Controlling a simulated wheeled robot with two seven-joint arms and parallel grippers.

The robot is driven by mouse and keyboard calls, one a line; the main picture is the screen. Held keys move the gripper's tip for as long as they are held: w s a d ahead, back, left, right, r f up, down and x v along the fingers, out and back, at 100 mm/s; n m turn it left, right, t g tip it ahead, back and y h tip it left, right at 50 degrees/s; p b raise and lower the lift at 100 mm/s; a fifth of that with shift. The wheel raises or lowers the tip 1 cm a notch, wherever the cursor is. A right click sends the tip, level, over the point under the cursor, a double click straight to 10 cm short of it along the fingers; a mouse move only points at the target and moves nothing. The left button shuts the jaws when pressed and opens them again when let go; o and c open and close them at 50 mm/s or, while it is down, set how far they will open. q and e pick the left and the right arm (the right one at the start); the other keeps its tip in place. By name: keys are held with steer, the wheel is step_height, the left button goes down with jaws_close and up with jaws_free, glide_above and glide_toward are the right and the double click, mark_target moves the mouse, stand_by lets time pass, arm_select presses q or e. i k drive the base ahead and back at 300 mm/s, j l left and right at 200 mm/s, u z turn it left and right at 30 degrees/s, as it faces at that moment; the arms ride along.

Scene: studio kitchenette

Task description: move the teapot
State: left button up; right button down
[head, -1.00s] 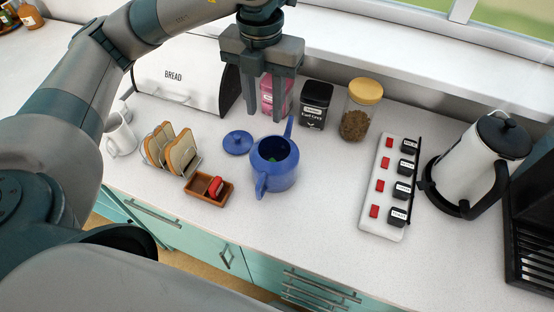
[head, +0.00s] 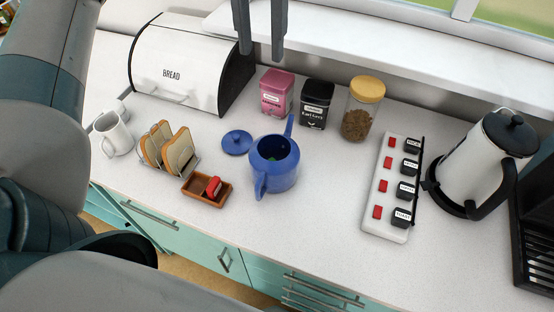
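The blue teapot (head: 272,174) stands upright on the white counter with its top open and something green inside. Its spout points up and away, and its handle is toward me. Its blue lid (head: 237,142) lies on the counter to its left. My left gripper (head: 262,55) is at the top of the view, above and behind the teapot and clear of it. Its two fingers are apart with nothing between them. The rest of that gripper is cut off by the frame. My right gripper is not in view.
Left of the teapot are a small wooden tray (head: 191,192) with a red item, a toast rack (head: 169,150), mugs (head: 112,134) and a bread bin (head: 180,65). Behind stand tins (head: 316,103) and a jar (head: 361,108). A labelled switch strip (head: 385,222) and kettle (head: 479,165) are right.

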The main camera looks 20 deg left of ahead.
mark_target(279, 175)
steer(key=k, duration=2)
